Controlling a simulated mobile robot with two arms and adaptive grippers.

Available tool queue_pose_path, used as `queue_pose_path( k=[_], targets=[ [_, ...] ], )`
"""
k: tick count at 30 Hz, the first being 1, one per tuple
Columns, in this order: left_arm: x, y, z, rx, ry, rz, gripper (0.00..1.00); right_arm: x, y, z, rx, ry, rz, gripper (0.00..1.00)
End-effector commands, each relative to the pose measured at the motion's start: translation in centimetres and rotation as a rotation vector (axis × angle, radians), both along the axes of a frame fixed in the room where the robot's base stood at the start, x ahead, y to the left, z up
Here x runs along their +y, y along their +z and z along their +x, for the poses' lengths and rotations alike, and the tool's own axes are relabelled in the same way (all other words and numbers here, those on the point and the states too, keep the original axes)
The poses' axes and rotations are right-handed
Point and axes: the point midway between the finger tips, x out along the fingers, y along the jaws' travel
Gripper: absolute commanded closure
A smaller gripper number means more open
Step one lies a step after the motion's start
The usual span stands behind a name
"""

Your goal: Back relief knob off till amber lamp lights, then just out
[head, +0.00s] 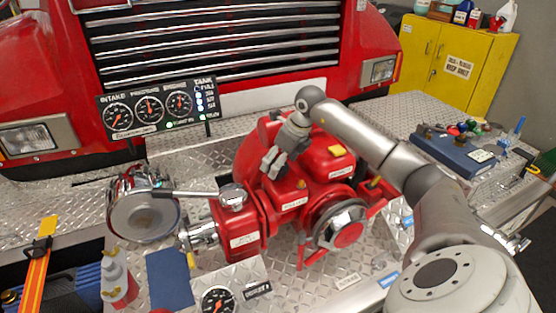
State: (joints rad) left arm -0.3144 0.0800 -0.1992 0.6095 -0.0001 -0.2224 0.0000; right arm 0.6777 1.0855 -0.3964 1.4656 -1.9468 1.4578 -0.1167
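The red pump (262,210) sits on the diamond-plate bumper, with a chrome-rimmed round cap (340,223) at its front right. A small amber piece (301,184) is on its top; I cannot tell whether it is a lamp or lit. My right gripper (269,170) points down over the pump's top, left of this piece. Its fingers are small here, and I cannot tell whether they touch or hold anything. I cannot make out the relief knob, which may be behind the gripper. The gauge panel (157,106) shows three dials, a lit tank column and green lights. My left gripper is out of view.
A chrome fitting (143,205) and a long lever with a chrome knob (232,196) are left of the pump. A loose gauge (217,300), bottle (118,280) and blue cloth (169,279) are in front. A blue case (455,152) and yellow cabinet (455,60) stand right.

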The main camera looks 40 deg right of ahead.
Motion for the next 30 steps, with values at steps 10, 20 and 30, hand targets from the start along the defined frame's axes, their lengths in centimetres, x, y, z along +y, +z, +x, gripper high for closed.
queue_pose_path(
  k=[10,20,30],
  targets=[
    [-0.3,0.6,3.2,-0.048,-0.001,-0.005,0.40,0.1,-1.3,0.5,-0.001,0.001,0.000,0.20],
    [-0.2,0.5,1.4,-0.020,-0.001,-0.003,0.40,0.1,-1.2,0.5,-0.001,0.001,0.000,0.48],
    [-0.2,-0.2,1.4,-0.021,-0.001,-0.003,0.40,0.0,-1.4,0.5,-0.001,0.053,-0.001,0.66]
  ],
)
